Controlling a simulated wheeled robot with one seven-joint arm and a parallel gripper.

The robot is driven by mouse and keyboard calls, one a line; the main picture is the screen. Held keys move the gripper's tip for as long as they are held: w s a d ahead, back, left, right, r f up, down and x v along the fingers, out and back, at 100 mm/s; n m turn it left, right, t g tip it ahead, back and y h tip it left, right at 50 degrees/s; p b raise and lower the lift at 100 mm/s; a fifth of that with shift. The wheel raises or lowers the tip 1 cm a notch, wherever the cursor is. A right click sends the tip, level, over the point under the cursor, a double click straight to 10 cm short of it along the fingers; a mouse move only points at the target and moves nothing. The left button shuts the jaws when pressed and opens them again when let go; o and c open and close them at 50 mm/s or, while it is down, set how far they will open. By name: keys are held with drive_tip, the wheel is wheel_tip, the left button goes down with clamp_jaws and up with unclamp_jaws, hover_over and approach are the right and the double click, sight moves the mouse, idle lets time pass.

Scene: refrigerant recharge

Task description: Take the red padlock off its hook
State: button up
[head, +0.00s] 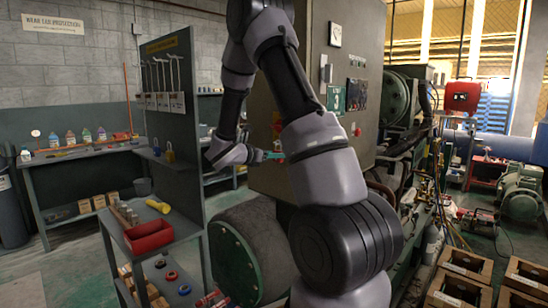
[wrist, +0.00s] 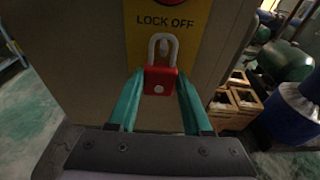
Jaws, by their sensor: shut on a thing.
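In the wrist view the red padlock (wrist: 159,82) has a pale shackle standing upright above its body. It is in front of a yellow LOCK OFF plate (wrist: 186,48), and the shackle is around a small light hook or peg. My gripper (wrist: 161,80) has its two teal fingers closed on the sides of the red body. In the head view my gripper (head: 274,155) reaches the side of the large grey cabinet (head: 345,60). The padlock is too small and hidden there to make out.
A grey shelf unit with a pegboard (head: 180,130) stands left, with a red bin (head: 149,236) on it. A large dark tank (head: 255,240) is below my arm. Wooden crates (head: 460,288) and a green machine (head: 520,190) are at right.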

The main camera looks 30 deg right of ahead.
drive_tip(key=shift+r, duration=0.7)
drive_tip(key=shift+a, duration=0.1)
drive_tip(key=f+v, duration=0.1)
drive_tip(key=v, duration=0.7)
drive_tip(key=shift+a+f, duration=0.25)
drive_tip(key=shift+f, duration=0.1)
drive_tip(key=shift+s, duration=0.1)
